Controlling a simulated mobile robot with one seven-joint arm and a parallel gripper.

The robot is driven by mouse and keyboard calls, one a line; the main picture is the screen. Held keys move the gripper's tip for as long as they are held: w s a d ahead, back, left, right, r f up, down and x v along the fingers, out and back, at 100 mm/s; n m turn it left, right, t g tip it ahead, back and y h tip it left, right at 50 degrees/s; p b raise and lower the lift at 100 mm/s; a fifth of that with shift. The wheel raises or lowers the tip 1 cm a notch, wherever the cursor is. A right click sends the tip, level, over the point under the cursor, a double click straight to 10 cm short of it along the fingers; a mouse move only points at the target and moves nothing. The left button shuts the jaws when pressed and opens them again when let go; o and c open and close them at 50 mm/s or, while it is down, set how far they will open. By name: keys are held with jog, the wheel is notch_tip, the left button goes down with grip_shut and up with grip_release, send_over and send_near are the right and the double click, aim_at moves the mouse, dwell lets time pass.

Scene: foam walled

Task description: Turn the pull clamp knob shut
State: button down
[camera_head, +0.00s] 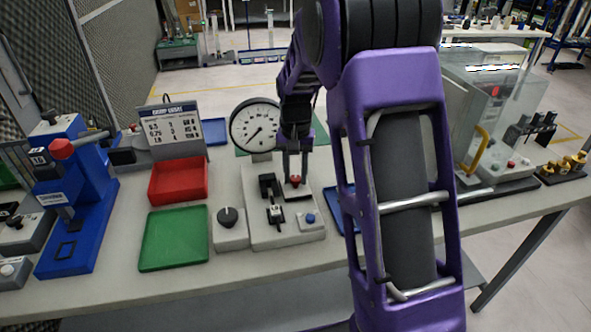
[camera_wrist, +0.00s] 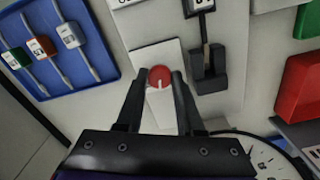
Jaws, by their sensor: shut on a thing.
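A small round red knob (camera_head: 296,181) with a pale line sits on the grey-white pull tester (camera_head: 262,230). In the wrist view the red knob (camera_wrist: 159,75) is between my fingertips, on a white plate, and its pale line points down the picture. My gripper (camera_head: 294,177) reaches down from above and is shut on the red knob; it also shows in the wrist view (camera_wrist: 160,82). The fingers partly hide the knob's sides. A black clamp block (camera_wrist: 208,70) stands beside the knob, right of my fingers in the wrist view.
A dial gauge (camera_head: 255,126) stands behind the tester. A box with a black knob (camera_head: 228,216) and a blue button (camera_head: 310,218) are close by. Red (camera_head: 178,181) and green (camera_head: 174,238) trays lie left. A blue tray (camera_wrist: 104,68) holds several small parts.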

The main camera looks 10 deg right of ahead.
aim_at(296, 178)
jog(key=m+p, duration=0.2)
jog(key=m, duration=0.3)
jog(key=shift+m, duration=0.4)
dwell(0.4)
jog(key=c, duration=0.5)
grip_release()
jog(key=shift+r, duration=0.1)
notch_tip(296, 178, up, 17)
jog(key=shift+r+p, duration=0.15)
jog(key=shift+p, duration=0.75)
